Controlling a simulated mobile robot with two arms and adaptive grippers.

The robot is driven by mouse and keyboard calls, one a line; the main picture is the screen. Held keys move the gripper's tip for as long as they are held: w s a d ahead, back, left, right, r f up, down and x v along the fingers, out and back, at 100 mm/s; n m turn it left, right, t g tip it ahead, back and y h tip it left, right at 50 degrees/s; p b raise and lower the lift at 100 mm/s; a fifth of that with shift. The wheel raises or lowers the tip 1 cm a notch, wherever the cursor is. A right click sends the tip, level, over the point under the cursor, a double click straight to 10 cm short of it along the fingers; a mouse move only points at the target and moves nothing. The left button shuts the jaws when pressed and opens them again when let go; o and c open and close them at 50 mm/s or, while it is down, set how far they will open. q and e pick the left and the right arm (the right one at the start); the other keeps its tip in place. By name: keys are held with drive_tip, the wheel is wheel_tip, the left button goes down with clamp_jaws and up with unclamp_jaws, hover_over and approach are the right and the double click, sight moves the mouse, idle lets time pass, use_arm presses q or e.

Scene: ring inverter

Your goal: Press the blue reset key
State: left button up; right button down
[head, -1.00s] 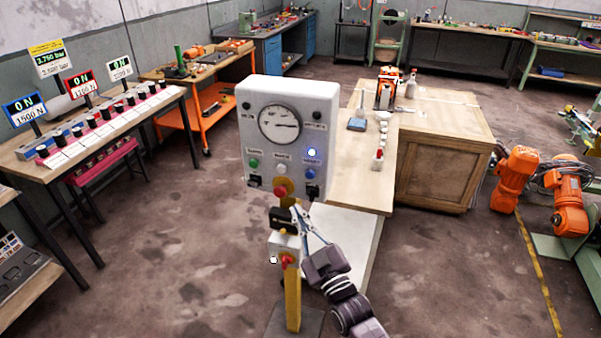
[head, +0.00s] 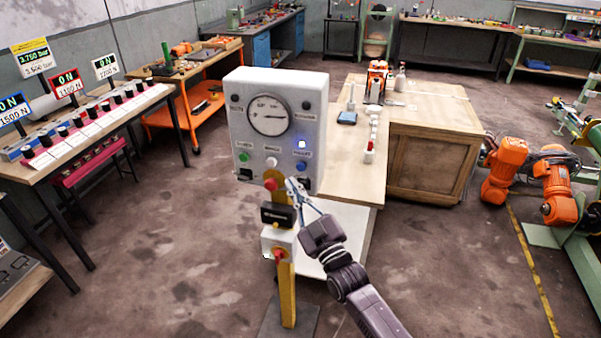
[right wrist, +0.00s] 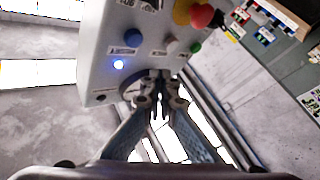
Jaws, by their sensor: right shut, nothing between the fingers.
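The blue key (head: 302,165) sits at the lower right of the front of a grey control box (head: 272,87). It also shows in the right wrist view (right wrist: 133,38). A blue lamp (head: 302,143) glows above it. My right gripper (head: 291,184) is shut and empty, close below the key in the head view. In the right wrist view my fingers (right wrist: 160,88) stand in front of the box, beside the key; I see no contact with it. My left gripper is out of view.
A white key (head: 271,162) and a green key (head: 243,157) share the row. A red mushroom button (head: 271,184) on yellow sits just left of my gripper. A yellow post (head: 287,295) with a red knob stands below. A workbench (head: 352,170) is behind right.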

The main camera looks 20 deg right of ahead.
sight(301, 174)
drive_tip(key=w+d+b, duration=0.1)
drive_tip(key=w+d, duration=0.1)
drive_tip(key=w, duration=0.1)
drive_tip(key=shift+w+d+b, duration=0.2)
drive_tip(key=shift+w+b, duration=0.1)
drive_tip(key=shift+b, duration=0.1)
idle(1.2)
drive_tip(key=shift+w+d, duration=0.25)
drive_tip(key=shift+w, duration=0.1)
drive_tip(key=shift+w+d+b, duration=0.3)
drive_tip(key=shift+w+b, duration=0.1)
drive_tip(key=shift+b, duration=0.15)
idle(0.6)
idle(0.4)
drive_tip(key=shift+s+a+p, duration=0.55)
drive_tip(key=shift+s, duration=0.25)
